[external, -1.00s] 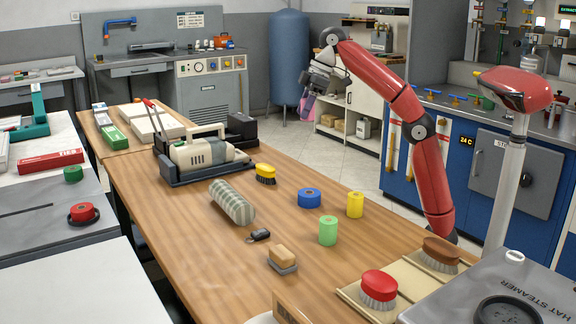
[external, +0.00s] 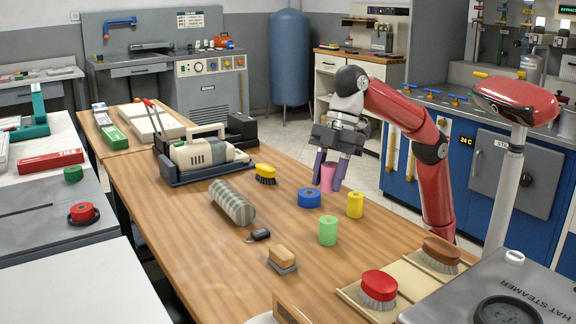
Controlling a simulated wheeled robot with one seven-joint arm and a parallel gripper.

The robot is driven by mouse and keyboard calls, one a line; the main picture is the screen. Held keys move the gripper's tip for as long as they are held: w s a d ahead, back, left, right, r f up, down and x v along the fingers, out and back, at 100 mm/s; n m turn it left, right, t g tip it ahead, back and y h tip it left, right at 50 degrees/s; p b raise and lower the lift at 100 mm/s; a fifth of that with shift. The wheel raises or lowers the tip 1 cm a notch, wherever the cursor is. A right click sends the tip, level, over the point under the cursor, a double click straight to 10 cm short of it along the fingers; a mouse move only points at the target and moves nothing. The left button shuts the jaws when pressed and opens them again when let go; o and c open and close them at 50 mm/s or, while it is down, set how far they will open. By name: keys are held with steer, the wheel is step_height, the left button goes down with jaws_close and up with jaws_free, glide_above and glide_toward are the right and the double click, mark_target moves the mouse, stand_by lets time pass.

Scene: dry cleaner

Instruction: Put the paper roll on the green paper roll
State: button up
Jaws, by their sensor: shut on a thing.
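My gripper (external: 331,180) is shut on a pink paper roll (external: 328,175), held upright between its two purple fingers. It hangs over the far right side of the wooden table, behind the blue and yellow rolls in the picture; its exact height is hard to tell. The green paper roll (external: 328,231) stands upright on the table, nearer the camera than the pink roll and apart from it. The top of the green roll is clear.
A blue roll (external: 309,197) and a yellow roll (external: 355,205) stand close to the green roll. A striped bolster (external: 232,203), a yellow brush (external: 265,174), a small black item (external: 261,234) and a tan brush (external: 282,260) lie around. The wooden table (external: 180,230) is bare at left.

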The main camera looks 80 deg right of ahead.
mark_target(326, 221)
step_height(326, 221, down, 7)
steer(key=b, duration=0.3)
steer(key=shift+f, duration=0.15)
steer(key=shift+f, duration=0.2)
steer(key=o, duration=1)
steer(key=p+v, duration=0.4)
steer(key=v, duration=0.8)
steer(key=shift+r, duration=0.2)
